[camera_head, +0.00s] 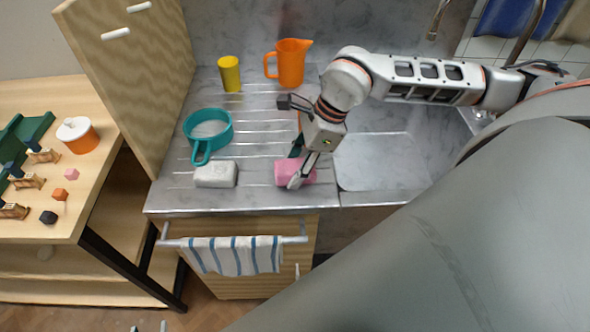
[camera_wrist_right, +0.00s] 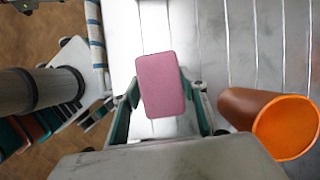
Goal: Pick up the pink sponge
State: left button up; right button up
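The pink sponge (camera_head: 289,171) lies on the metal counter near its front edge, right of a pale grey block. My right gripper (camera_head: 296,168) reaches down over it with one finger on the far side and one on the near side. In the right wrist view the sponge (camera_wrist_right: 162,85) sits between the two finger ends (camera_wrist_right: 160,92), slightly turned against them. The fingers are spread about as wide as the sponge; firm contact cannot be made out. Two small pale tips at the head view's bottom edge may be my left gripper; too little shows.
The grey block (camera_head: 215,174), a teal pan (camera_head: 194,137), a yellow cup (camera_head: 229,74) and an orange jug (camera_head: 291,63) stand on the counter. An orange cup (camera_wrist_right: 235,108) is close beside the gripper. A sink basin (camera_head: 380,165) is to the right. A striped towel (camera_head: 235,256) hangs in front.

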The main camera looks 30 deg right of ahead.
aim_at(295, 166)
jog(key=shift+s, duration=0.1)
dwell(0.3)
jog(key=shift+r+p, duration=0.1)
jog(key=shift+p, duration=0.3)
notch_tip(295, 166, up, 20)
jog(key=shift+c, duration=0.6)
